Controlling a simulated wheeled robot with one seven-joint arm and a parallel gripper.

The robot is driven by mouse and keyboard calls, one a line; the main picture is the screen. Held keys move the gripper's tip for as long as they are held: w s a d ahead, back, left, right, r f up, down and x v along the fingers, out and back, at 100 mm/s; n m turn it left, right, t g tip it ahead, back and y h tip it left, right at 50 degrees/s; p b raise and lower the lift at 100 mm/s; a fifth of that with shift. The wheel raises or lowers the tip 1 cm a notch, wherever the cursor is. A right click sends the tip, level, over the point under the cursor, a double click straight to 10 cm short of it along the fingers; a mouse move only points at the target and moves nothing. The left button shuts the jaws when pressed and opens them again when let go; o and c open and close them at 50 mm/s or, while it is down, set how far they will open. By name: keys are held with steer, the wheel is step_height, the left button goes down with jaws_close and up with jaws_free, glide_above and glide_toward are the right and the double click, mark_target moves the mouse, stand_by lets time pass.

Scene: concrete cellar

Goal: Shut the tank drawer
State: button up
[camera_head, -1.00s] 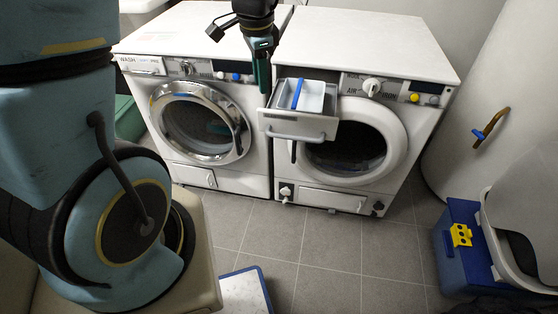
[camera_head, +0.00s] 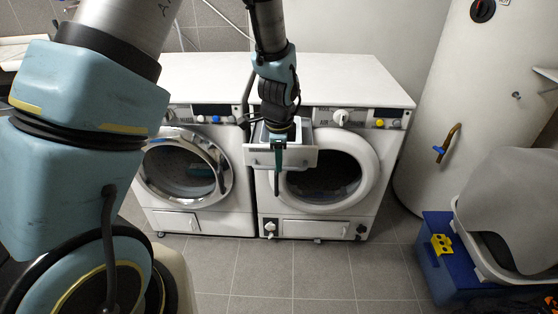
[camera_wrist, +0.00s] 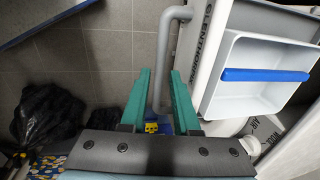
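The tank drawer (camera_head: 300,158) sticks out of the upper left of the right-hand machine, the dryer (camera_head: 379,192). My arm hides part of it in the head view. In the wrist view the drawer's white tray (camera_wrist: 247,94) with a blue bar is at the right, and its grey handle (camera_wrist: 164,48) runs down the middle. My gripper (camera_head: 278,168) points down in front of the drawer. In the wrist view my gripper (camera_wrist: 160,80) is open, its teal fingers apart. The handle's lower part shows between them; I cannot tell whether they touch it.
A washing machine (camera_head: 187,185) stands left of the dryer. A white cylindrical tank (camera_head: 443,110) stands to the right, with a blue box (camera_head: 430,262) and a grey-lidded bin (camera_head: 515,210) before it. The tiled floor (camera_head: 318,272) before the dryer is clear.

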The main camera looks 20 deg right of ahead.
steer(key=shift+w+f, duration=0.15)
steer(key=shift+f, duration=0.4)
jaws_close()
stand_by(1.1)
